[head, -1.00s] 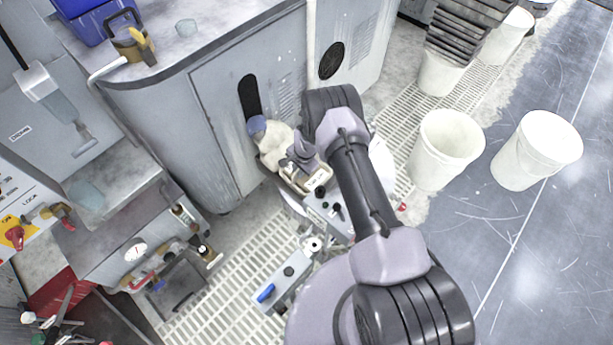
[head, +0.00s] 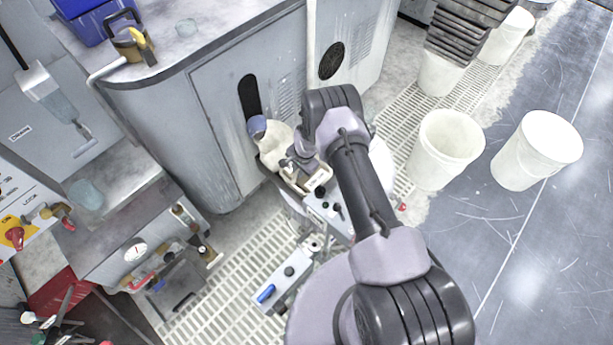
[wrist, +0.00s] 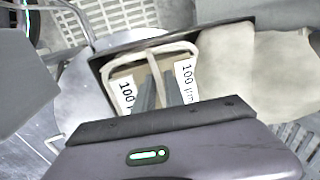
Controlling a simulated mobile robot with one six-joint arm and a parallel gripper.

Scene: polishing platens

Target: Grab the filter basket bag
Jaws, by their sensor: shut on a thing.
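The filter basket bag (wrist: 151,75) shows in the wrist view as an open-topped basket with a pale looped handle and two white "100 µm" labels. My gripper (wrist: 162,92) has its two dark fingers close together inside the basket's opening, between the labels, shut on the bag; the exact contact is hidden. In the head view the bag (head: 318,178) sits at the grey cabinet's foot, with my gripper (head: 300,160) over it. Cream cloth (head: 274,145) lies beside it, and also shows in the wrist view (wrist: 225,65).
The grey cabinet (head: 215,120) stands close behind the bag. A grey control box (head: 288,277) with a blue handle is in front. White buckets (head: 448,140) (head: 535,150) stand on the right. The blue floor beyond them is clear.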

